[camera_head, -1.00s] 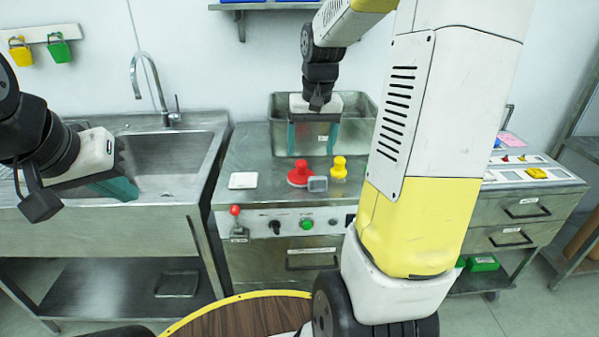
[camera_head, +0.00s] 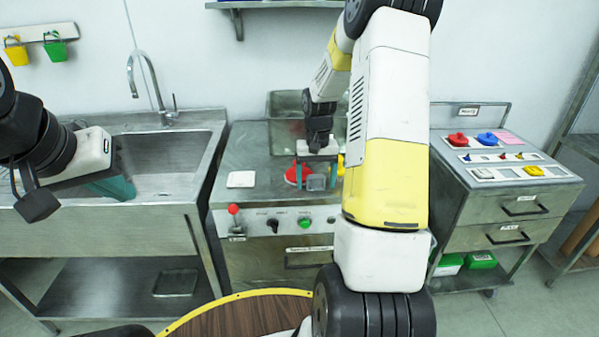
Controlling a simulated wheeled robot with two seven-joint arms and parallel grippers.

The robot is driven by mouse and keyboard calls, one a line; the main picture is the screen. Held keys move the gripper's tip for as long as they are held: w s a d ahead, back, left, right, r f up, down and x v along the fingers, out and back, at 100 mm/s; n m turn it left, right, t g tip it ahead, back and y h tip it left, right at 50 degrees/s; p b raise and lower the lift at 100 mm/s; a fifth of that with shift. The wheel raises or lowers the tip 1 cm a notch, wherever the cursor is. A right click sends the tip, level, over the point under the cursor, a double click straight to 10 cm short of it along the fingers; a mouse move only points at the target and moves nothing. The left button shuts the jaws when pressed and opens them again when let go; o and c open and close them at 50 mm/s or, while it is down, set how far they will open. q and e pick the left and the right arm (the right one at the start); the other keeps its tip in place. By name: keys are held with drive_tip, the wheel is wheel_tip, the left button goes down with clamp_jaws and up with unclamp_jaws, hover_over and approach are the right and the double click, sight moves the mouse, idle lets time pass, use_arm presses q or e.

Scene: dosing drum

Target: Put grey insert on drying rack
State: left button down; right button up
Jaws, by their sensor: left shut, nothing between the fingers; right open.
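The small grey insert (camera_head: 316,183) sits on the front part of the middle steel bench. My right gripper (camera_head: 318,174) is open, with one teal finger on each side of the insert in this view. I cannot tell whether the fingers touch it or how far above the bench they are. My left gripper (camera_head: 119,188) is shut and empty in front of the sink. I cannot make out a drying rack for certain; my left arm covers the left end of the sink unit.
A red part (camera_head: 291,174) and a partly hidden yellow part (camera_head: 341,166) stand close to the insert. A white square pad (camera_head: 241,179) lies to the left. A metal tub (camera_head: 284,103) is behind. My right arm hides the bench's right side.

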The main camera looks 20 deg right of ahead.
drive_tip(key=shift+f, duration=0.35)
drive_tip(key=c, duration=1.6)
drive_tip(key=shift+o, duration=0.2)
drive_tip(key=shift+r, duration=0.1)
